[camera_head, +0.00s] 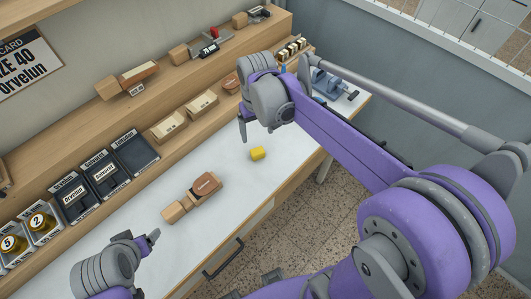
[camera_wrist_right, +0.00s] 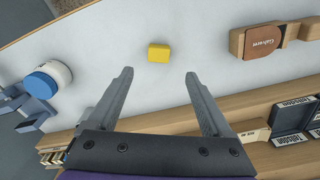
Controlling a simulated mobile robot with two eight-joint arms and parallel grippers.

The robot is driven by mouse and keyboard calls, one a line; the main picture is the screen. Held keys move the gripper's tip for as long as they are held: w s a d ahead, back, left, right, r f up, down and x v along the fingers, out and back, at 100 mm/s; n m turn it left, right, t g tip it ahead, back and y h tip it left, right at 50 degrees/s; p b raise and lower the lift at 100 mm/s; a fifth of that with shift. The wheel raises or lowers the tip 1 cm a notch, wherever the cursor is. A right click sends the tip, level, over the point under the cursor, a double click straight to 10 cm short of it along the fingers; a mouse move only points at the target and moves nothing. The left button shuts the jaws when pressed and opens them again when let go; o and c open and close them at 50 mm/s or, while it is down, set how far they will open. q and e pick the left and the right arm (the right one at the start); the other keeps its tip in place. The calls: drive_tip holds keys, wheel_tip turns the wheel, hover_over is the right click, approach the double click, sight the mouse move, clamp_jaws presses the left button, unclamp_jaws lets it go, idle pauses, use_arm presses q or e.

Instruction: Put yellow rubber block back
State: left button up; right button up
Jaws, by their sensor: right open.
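The yellow rubber block (camera_head: 258,153) lies on the white table top, near its front edge. It also shows in the right wrist view (camera_wrist_right: 158,53), just beyond the fingertips and centred between them. My right gripper (camera_wrist_right: 159,73) is open and empty, with its two fingers spread on either side of the line to the block. In the head view, my right gripper (camera_head: 256,132) hangs just behind the block, apart from it. My left gripper (camera_head: 146,238) is low at the left, over the table's front part and away from the block; its jaw opening is unclear.
A wooden tool with a brown labelled top (camera_head: 205,184) lies on the table left of the block. A wooden shelf (camera_head: 135,105) behind holds similar tools, dark labelled trays (camera_head: 104,175) and numbered yellow rolls (camera_head: 40,221). A blue-grey device (camera_head: 330,84) stands at the table's far end.

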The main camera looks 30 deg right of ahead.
drive_tip(key=s+a+f+t, duration=0.2)
drive_tip(key=s+t, duration=0.3)
drive_tip(key=s, duration=0.9)
drive_tip(key=shift+s+f+n, duration=0.15)
drive_tip(key=shift+f+n, duration=0.15)
drive_tip(key=shift+f, duration=0.2)
